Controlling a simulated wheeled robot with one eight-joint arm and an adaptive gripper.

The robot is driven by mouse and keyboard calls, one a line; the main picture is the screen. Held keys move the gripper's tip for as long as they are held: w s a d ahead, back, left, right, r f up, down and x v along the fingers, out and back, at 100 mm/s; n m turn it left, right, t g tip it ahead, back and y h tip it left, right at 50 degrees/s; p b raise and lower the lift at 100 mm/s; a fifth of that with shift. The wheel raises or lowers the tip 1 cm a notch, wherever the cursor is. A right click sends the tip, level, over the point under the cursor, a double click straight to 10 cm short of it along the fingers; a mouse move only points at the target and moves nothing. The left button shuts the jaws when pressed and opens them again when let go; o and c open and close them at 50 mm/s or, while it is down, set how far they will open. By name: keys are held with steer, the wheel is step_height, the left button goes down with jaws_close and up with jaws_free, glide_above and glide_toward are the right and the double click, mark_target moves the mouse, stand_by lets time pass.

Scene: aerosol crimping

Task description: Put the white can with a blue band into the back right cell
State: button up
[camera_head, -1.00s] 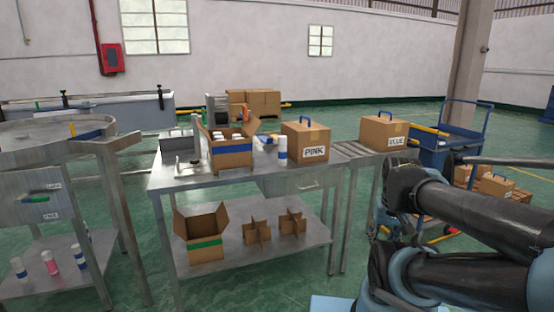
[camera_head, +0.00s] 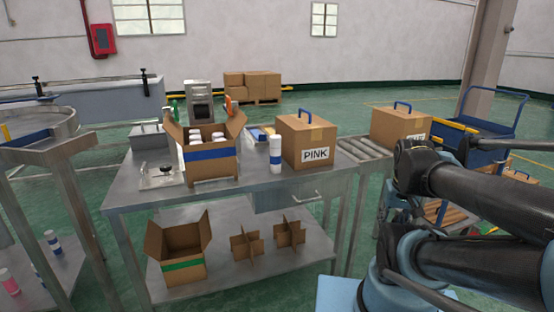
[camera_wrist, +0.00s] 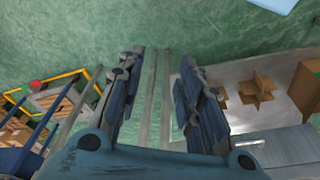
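The white can with a blue band (camera_head: 275,156) stands upright on the steel table, between the open carton and the PINK box. The open carton with a blue stripe (camera_head: 208,153) stands to its left and holds several white-topped cans; its cells cannot be made out clearly. My gripper (camera_wrist: 160,65) shows in the wrist view with its two fingers spread apart and nothing between them. It points down toward the green floor and the table's legs, away from the can. In the head view my arm is folded at the right.
The PINK box (camera_head: 308,142) stands right of the can, with a second handled box (camera_head: 398,127) on rollers beyond. A green-striped carton (camera_head: 180,250) and cardboard dividers (camera_head: 247,243) are on the lower shelf. A blue cart (camera_head: 480,140) stands at the right.

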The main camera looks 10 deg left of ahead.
steer(key=shift+w+d, duration=0.15)
steer(key=shift+w, duration=0.2)
steer(key=shift+o, duration=0.6)
